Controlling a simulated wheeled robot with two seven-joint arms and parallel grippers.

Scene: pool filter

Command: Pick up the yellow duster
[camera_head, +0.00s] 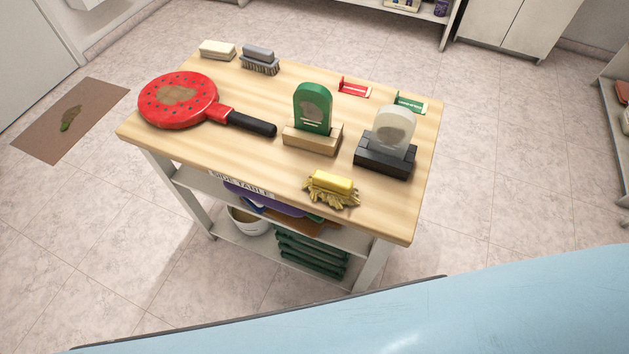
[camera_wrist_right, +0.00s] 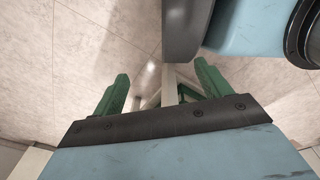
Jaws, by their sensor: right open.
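The yellow duster (camera_head: 331,188) lies near the front edge of the wooden table top, right of its middle, with its yellow fringe down on the wood. Nothing touches it. My right gripper (camera_wrist_right: 160,86) shows only in the right wrist view, with its two green fingers spread apart and nothing seen held between them. The duster cannot be made out in that view. My left gripper is not in view.
On the side table (camera_head: 290,166) stand a red pan-shaped object (camera_head: 178,98), a green-topped block (camera_head: 313,110), a clear-topped black block (camera_head: 388,140), a grey brush (camera_head: 260,58) and a pale brush (camera_head: 217,49). Lower shelves hold a bucket (camera_head: 250,222). The floor around is mostly clear.

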